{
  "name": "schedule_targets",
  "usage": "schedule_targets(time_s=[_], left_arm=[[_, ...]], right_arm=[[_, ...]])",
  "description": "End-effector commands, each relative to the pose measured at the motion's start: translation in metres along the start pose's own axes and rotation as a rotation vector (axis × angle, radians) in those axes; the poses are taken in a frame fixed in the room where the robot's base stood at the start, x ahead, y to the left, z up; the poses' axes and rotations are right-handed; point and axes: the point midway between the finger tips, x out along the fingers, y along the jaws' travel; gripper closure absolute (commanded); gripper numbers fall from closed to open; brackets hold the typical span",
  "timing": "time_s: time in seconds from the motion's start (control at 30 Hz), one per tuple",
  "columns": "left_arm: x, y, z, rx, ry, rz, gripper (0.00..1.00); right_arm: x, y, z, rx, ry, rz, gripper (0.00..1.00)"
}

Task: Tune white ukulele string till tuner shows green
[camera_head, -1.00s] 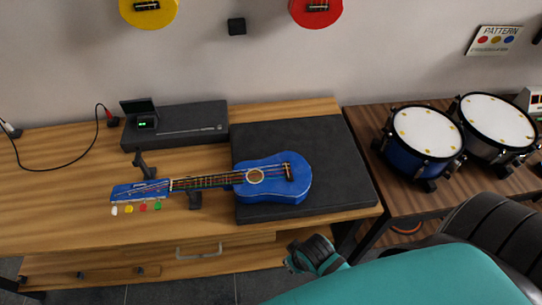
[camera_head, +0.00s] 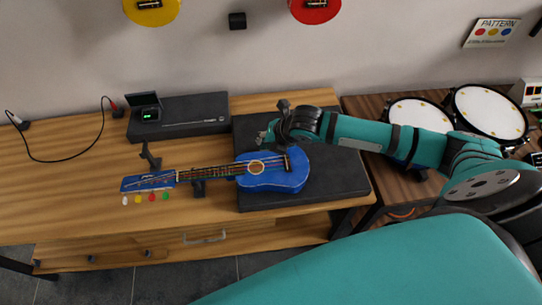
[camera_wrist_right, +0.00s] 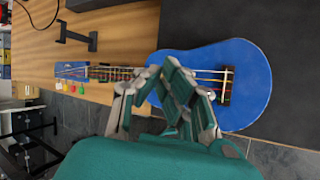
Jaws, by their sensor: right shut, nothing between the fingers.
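The blue ukulele (camera_head: 288,181) lies with its body on a dark mat (camera_head: 350,187) and its headstock (camera_head: 146,181) to the left. Along the headstock's near edge are a white tuning peg (camera_head: 125,201), then yellow, red and green ones. A small tuner (camera_head: 149,115) with a green-lit display sits at the back left; its reading is too small to make out. My right gripper (camera_head: 264,136) is shut and empty, above the ukulele body's far side. In the right wrist view its fingers (camera_wrist_right: 160,88) overlap the strings. My left gripper is not in view.
A dark flat box (camera_head: 195,115) lies behind the ukulele. A black stand (camera_head: 150,156) rises near the headstock and another support is under the neck. Drums (camera_head: 490,111) stand on the right table.

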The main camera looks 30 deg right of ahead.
Motion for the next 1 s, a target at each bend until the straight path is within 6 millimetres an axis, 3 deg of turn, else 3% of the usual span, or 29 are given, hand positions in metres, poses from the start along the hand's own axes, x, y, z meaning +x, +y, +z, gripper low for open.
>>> schedule_targets(time_s=[0.03,0.1,0.27,0.73,1.0], left_arm=[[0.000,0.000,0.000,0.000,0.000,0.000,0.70],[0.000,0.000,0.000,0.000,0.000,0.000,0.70],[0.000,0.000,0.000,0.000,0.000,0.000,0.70],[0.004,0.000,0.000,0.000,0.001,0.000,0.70],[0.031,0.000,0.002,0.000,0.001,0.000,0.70]], right_arm=[[-0.001,-0.004,0.015,-0.047,-0.017,-0.007,1.00],[-0.003,-0.009,0.029,-0.097,-0.029,-0.012,1.00],[-0.005,-0.013,0.042,-0.151,-0.042,-0.017,1.00],[-0.001,-0.015,0.041,-0.153,-0.042,-0.017,1.00],[0.018,-0.027,0.033,-0.153,-0.042,-0.016,1.00]])
